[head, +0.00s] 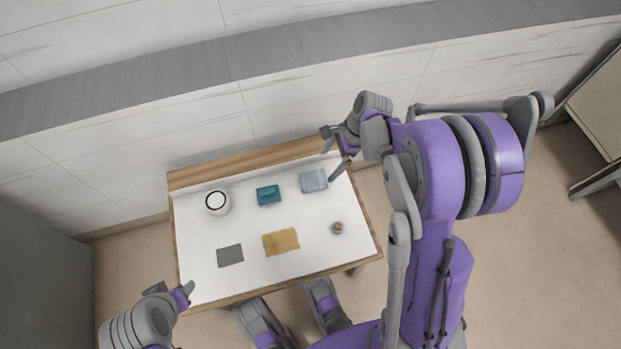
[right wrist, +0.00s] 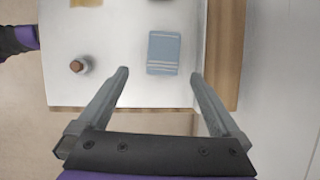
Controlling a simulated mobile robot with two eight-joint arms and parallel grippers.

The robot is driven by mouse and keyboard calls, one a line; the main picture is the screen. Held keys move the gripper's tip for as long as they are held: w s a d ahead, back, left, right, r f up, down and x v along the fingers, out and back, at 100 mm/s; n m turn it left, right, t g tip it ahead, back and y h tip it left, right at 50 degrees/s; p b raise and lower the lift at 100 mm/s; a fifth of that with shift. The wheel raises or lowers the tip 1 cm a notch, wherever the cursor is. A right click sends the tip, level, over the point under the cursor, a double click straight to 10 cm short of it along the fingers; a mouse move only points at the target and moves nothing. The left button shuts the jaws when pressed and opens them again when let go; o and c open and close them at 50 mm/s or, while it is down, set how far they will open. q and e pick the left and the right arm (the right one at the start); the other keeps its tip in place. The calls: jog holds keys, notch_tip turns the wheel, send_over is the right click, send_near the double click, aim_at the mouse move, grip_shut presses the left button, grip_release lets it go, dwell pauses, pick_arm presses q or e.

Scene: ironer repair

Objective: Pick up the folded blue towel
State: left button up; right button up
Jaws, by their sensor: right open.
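The folded blue towel (head: 313,181) lies flat on the white table top near its back right. My right gripper (head: 337,156) is open and empty, above the table by the towel. In the right wrist view its two fingers (right wrist: 159,75) point toward the towel, which lies beyond the gap between the tips, not between them. My left gripper (head: 172,291) is at the table's front left corner, away from the towel; its jaws are unclear.
A teal folded item (head: 268,195) lies left of the towel, and a white round container (head: 217,202) stands farther left. A yellow cloth (head: 281,241), a grey cloth (head: 230,255) and a small brown-topped jar (head: 337,228) are nearer the front. A wooden ledge (head: 245,162) runs along the back.

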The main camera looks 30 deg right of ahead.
aim_at(313, 178)
jog(key=b+x, duration=0.1)
jog(key=x, duration=0.4)
jog(key=b+x, duration=0.1)
jog(key=x, duration=0.1)
jog(key=b+x, duration=0.1)
jog(key=x, duration=0.1)
jog(key=shift+w+a+f, duration=0.15)
jog(key=shift+w, duration=0.25)
jog(key=c, duration=1.3)
notch_tip(313, 178, up, 10)
jog(key=p, duration=0.3)
